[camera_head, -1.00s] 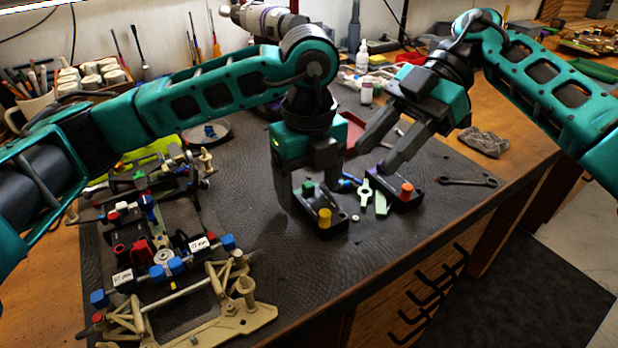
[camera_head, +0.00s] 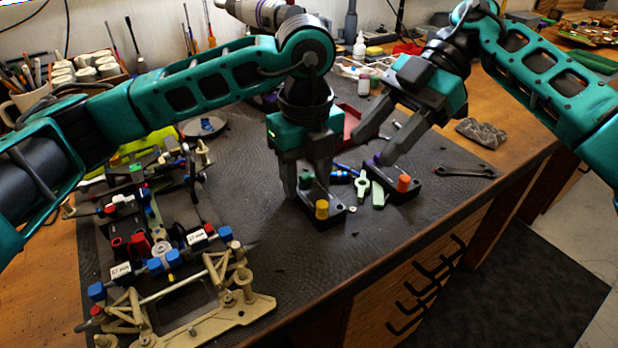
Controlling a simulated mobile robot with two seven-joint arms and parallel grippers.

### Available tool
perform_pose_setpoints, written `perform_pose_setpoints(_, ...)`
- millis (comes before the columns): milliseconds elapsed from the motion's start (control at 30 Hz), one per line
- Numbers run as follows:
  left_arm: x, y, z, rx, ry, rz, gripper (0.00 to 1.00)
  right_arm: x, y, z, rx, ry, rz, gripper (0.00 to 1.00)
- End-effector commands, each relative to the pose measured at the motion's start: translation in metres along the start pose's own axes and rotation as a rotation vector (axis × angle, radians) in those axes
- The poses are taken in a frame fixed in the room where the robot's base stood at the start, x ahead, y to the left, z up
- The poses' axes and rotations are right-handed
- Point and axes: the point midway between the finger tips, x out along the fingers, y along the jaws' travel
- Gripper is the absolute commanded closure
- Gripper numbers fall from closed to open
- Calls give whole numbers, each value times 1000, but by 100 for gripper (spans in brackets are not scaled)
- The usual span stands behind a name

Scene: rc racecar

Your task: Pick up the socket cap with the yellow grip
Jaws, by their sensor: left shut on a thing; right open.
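The socket cap with the yellow grip (camera_head: 321,210) stands upright in the near end of a black holder block (camera_head: 334,214) in the middle of the mat. A green-gripped cap (camera_head: 306,181) stands behind it in the same block. My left gripper (camera_head: 305,188) is down at the block's far end, its fingers closed in around the green cap, behind the yellow one. The exact contact is partly hidden. My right gripper (camera_head: 368,152) is open at a second black block (camera_head: 407,194) with an orange cap (camera_head: 403,183) and a purple cap (camera_head: 377,159) between or near its fingers.
Small green tools (camera_head: 378,195) lie between the two blocks. An RC car chassis (camera_head: 210,318) fills the left of the mat. A dark wrench (camera_head: 465,171) and a grey lumpy item (camera_head: 481,133) lie at the right. The mat's (camera_head: 290,250) front middle is clear.

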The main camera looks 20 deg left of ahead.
Motion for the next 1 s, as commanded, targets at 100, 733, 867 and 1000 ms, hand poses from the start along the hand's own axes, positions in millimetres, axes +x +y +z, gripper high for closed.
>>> perform_pose_setpoints(100,0,0,0,0,0,-1,87,0,0,-3,-88,-24,-5,53)
perform_pose_setpoints(733,0,0,0,0,0,-1,87,4,-8,-39,-1401,-305,-279,53)
perform_pose_setpoints(867,0,0,0,0,0,-1,87,6,-10,-47,-1686,-342,-394,53)
perform_pose_setpoints(1000,0,0,0,0,0,-1,87,9,-13,-55,-1990,-367,-548,53)
